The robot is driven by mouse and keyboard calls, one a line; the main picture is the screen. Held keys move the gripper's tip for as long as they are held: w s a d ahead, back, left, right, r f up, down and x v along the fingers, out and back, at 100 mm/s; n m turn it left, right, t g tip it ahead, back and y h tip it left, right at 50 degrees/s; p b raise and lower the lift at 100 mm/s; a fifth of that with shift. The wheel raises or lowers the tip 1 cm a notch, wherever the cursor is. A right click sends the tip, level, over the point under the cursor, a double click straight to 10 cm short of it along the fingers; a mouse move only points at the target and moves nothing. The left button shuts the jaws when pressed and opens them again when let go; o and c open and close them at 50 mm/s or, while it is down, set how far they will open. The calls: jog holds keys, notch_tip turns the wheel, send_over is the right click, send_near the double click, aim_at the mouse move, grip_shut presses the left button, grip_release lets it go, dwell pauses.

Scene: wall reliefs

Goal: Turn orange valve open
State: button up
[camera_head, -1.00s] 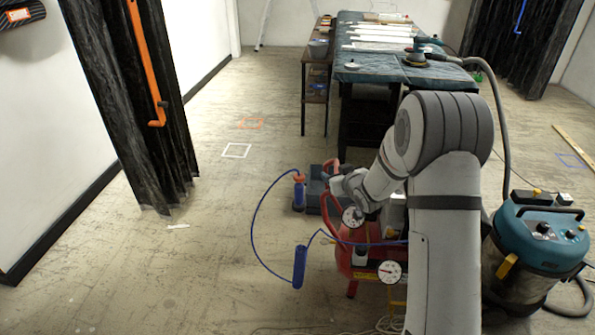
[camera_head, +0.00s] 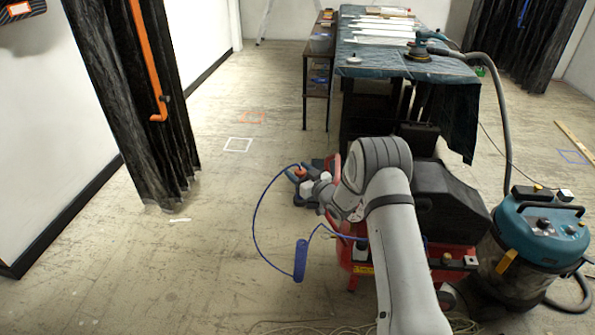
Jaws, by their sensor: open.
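A small orange part (camera_head: 299,172) shows low in the middle, at the upper end of a blue hose (camera_head: 254,222). I cannot tell for certain that it is the orange valve. My gripper (camera_head: 309,184) is open, at the end of my grey arm, right by this orange part. I cannot tell whether they touch, and the fingers are small and partly hidden. The red compressor (camera_head: 352,275) stands behind and below my arm, which covers much of it. A blue cylinder (camera_head: 300,260) hangs on the hose in front.
A teal vacuum (camera_head: 541,228) with a grey hose stands at right. A cloth-covered table (camera_head: 450,72) and narrow shelf (camera_head: 317,90) stand behind. A dark curtain (camera_head: 120,100) with an orange pipe (camera_head: 146,55) hangs at left.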

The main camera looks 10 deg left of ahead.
jog(key=shift+w+a, duration=0.35)
jog(key=shift+c, duration=0.2)
jog(key=c, duration=0.9)
